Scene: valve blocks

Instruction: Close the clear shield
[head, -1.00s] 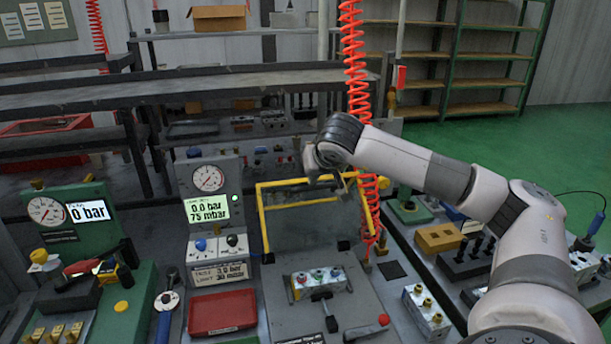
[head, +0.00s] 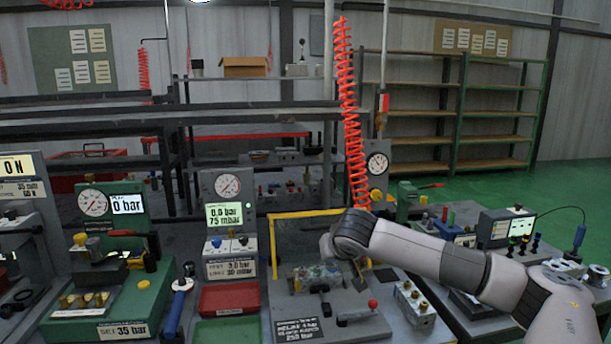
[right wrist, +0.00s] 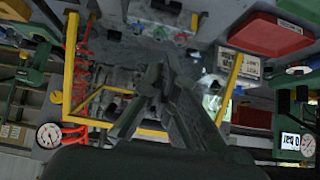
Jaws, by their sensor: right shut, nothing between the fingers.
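The clear shield (head: 306,238) has a yellow frame and stands raised over the test station in the head view. Its top bar and left bar show; its right side is largely hidden by my right arm. The yellow frame also shows in the right wrist view (right wrist: 70,62), on both sides of my fingers. A valve block (head: 312,277) sits low at the shield, looking hazy. My right gripper (head: 359,272) is at the shield's right side, shut and empty; its dark fingers show in the right wrist view (right wrist: 153,82). I cannot tell whether it touches the frame. My left gripper is out of view.
A red-knobbed lever (head: 372,304) and a brass-fitted block (head: 414,304) stand to the right of the valve block. A red tray (head: 229,300) and gauge panel (head: 228,186) are to the left. A red coiled hose (head: 352,120) hangs behind my arm.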

